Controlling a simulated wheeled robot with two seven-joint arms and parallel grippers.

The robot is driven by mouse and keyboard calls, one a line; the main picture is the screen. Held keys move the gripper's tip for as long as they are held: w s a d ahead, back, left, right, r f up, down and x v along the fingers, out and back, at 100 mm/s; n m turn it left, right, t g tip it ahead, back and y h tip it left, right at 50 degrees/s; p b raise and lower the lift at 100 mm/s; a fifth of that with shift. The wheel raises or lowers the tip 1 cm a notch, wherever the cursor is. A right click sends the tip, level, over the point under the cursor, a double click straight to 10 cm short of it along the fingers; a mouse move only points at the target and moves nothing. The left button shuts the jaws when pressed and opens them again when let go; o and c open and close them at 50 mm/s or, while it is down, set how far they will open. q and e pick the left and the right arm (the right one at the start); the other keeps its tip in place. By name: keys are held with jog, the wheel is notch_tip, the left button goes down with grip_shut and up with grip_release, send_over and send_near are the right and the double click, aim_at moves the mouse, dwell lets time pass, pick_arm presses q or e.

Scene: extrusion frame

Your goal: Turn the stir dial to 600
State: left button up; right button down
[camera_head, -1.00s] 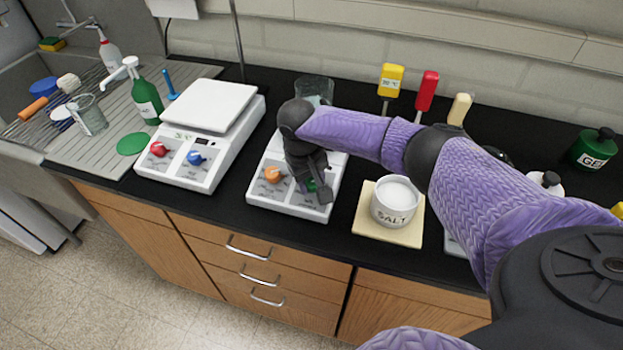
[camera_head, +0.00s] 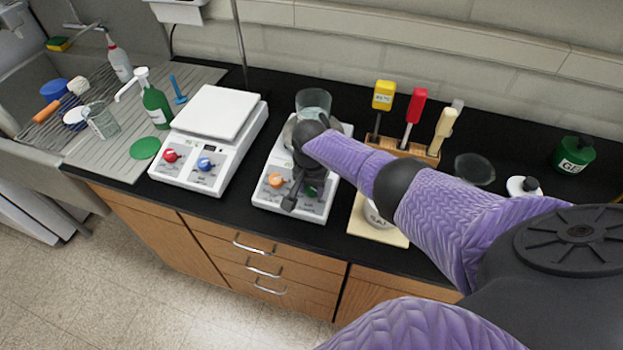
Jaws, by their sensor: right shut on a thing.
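The middle hotplate (camera_head: 262,197) is a white unit with an orange dial (camera_head: 276,180) and a green dial (camera_head: 311,190) on its sloping front panel. My right gripper (camera_head: 302,192) reaches down over the panel's right half and is shut on the green dial, which its dark fingers mostly cover. The orange dial stands clear, left of the fingers. The panel's scale marks and labels are too small to read, so I cannot tell the dial's setting. My left gripper is not in view.
A glass beaker (camera_head: 313,103) stands at the back of the middle hotplate. A second white unit (camera_head: 190,180) with red and blue dials is to its left. A salt jar (camera_head: 377,215) on a pale board is close right, partly behind my arm. A rack of coloured-handled tools (camera_head: 411,150) stands behind.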

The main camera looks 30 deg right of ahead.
jog(key=m+p, duration=0.2)
jog(key=m, duration=0.1)
jog(key=shift+r+m+t, duration=0.15)
jog(key=shift+m+t, duration=0.15)
jog(key=m+p, duration=0.1)
jog(key=m, duration=0.2)
jog(key=shift+m+p, duration=0.3)
jog(key=shift+p, duration=0.05)
jog(key=m+t+p, duration=0.1)
jog(key=m, duration=0.2)
jog(key=shift+s, duration=0.1)
jog(key=shift+m+t+p, duration=0.3)
jog(key=shift+m+p, duration=0.3)
jog(key=shift+m, duration=1.5)
jog(key=shift+c, duration=1.5)
grip_release()
jog(key=p+v, duration=0.9)
jog(key=p, duration=0.1)
jog(key=shift+r+p, duration=0.3)
jog(key=shift+p, duration=0.05)
